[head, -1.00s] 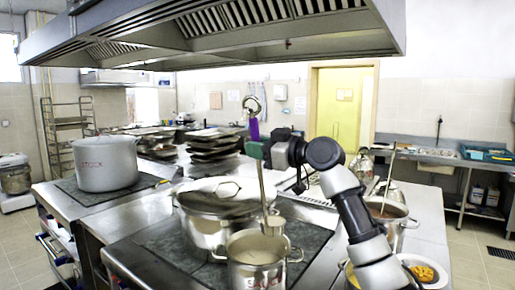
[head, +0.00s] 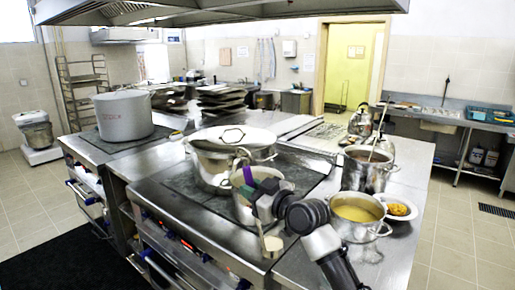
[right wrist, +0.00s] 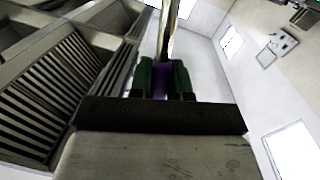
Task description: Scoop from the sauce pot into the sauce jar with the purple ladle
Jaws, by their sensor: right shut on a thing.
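The purple ladle (head: 249,175) is held by its purple handle in my right gripper (head: 256,193), its hook end up. Its shaft runs down to a small bowl (head: 271,243) with a pale top, apart from and in front of the sauce pot, near the counter's front edge. The sauce pot (head: 241,207) is a steel pot on the stove, partly hidden by my right gripper. The right wrist view shows the fingers (right wrist: 163,80) closed around the purple handle (right wrist: 160,82). I cannot make out the sauce jar. My left gripper is not in view.
A large lidded pot (head: 212,165) stands behind the sauce pot. An open pot of yellowish liquid (head: 358,228), a pot with a utensil in it (head: 366,178) and a plate of food (head: 402,208) stand to the right. A stockpot (head: 124,116) stands at left.

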